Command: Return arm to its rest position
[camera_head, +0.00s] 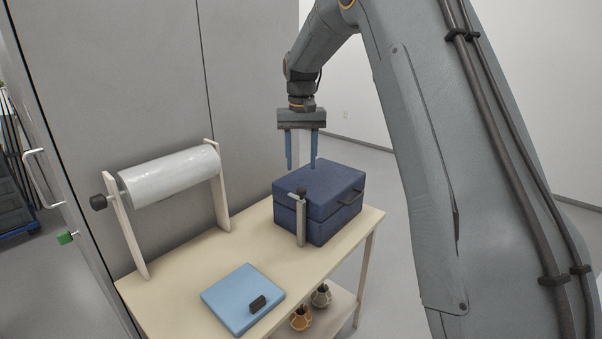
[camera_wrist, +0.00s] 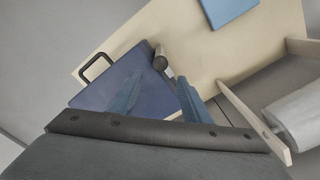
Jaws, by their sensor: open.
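My gripper (camera_head: 301,165) hangs from my arm with its two blue fingers pointing down and apart, open and empty. In the head view it is above and a little behind the dark blue lidded box (camera_head: 319,186) at the right of the table. In the wrist view the gripper (camera_wrist: 163,90) shows its two fingers in front of the box lid (camera_wrist: 103,93). The box is closed, with a dark handle on its right side. An upright grey post with a dark knob (camera_head: 301,194) stands at its front.
The wooden table (camera_head: 190,263) carries a roll of clear film (camera_head: 170,175) on a stand at the left and a light blue flat pad (camera_head: 240,297) with a small black block. Two small patterned pots (camera_head: 301,318) sit on the lower shelf. A grey wall panel stands behind.

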